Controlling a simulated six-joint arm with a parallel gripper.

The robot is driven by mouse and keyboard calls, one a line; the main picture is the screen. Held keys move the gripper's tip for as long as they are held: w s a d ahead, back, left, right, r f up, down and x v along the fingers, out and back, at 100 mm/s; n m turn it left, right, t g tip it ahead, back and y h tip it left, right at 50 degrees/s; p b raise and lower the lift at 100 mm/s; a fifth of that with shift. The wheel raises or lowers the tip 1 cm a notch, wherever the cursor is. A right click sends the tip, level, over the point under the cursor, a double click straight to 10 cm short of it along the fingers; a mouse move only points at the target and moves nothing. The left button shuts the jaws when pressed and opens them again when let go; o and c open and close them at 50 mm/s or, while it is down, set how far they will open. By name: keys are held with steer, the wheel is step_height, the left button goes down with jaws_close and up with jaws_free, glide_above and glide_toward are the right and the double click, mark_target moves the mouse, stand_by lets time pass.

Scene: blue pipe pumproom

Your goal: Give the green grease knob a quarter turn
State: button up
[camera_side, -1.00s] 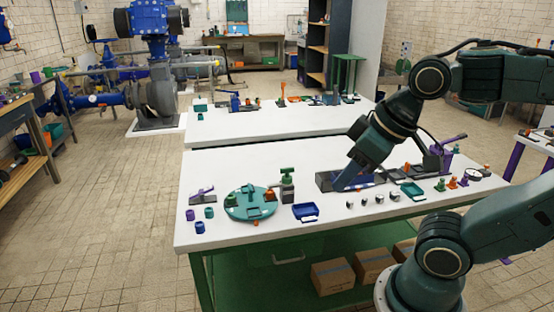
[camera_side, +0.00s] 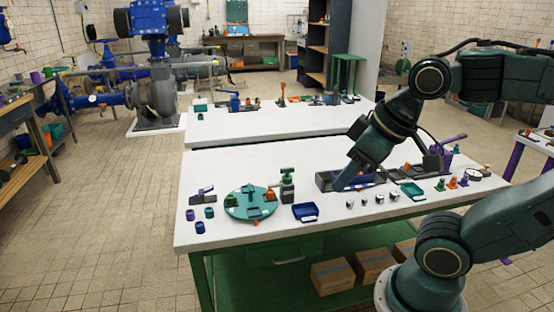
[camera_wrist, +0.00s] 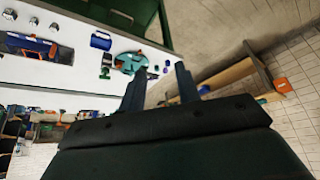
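A green T-shaped knob (camera_side: 287,170) tops a dark grey upright body on the white table, just right of a teal round turntable (camera_side: 240,213). I take it for the grease knob; no label is readable. In the wrist view its dark body (camera_wrist: 105,68) is small, beside the turntable (camera_wrist: 127,67). My gripper (camera_side: 343,184) is to the right of the knob in the side view, above or in front of a dark tray, well apart from the knob. In the wrist view my gripper (camera_wrist: 160,84) has its two fingers apart with nothing between them.
A blue tray (camera_side: 306,212) sits in front of the knob. Several metal nuts (camera_side: 379,198) and a teal tray (camera_side: 412,191) lie farther right. Small blue and purple cylinders (camera_side: 200,228) stand at the front left.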

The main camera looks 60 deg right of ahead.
stand_by(0.3)
steer(key=w+d+r+n+g, duration=0.15)
steer(key=w+d+r, duration=0.25)
steer(key=w, duration=0.5)
steer(key=n+g, duration=0.4)
steer(key=n, duration=0.4)
glide_above(287, 168)
step_height(287, 168, down, 10)
steer(key=shift+d+f+m, duration=0.1)
steer(key=shift+m, duration=0.15)
step_height(287, 168, down, 14)
steer(key=shift+r, duration=0.2)
